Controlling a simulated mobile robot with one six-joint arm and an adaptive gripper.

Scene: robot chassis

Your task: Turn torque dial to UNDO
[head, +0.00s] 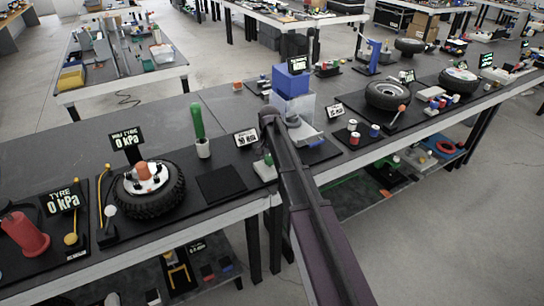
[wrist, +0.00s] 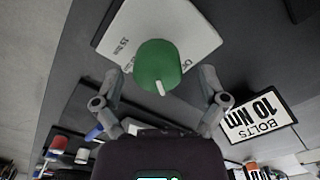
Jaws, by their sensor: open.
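The torque dial is a green round knob with a white pointer (wrist: 160,68) on a pale plate (wrist: 196,42) with partly readable labels, one like "15 Nm". In the wrist view the pointer points down and slightly right, towards my gripper. In the head view the dial (head: 268,158) is small, at the table's front edge beside my arm. My gripper (wrist: 160,84) is open, with one finger on each side of the knob. No finger contact is clear. The label at the pointer is hidden or unreadable.
A sign reading "BOLTS 10 Nm" (wrist: 259,115) stands close to the right finger; it also shows in the head view (head: 246,137). A green-handled tool in a cup (head: 198,135) and a tyre (head: 148,188) stand left. A blue-topped box (head: 291,82) stands behind my arm.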

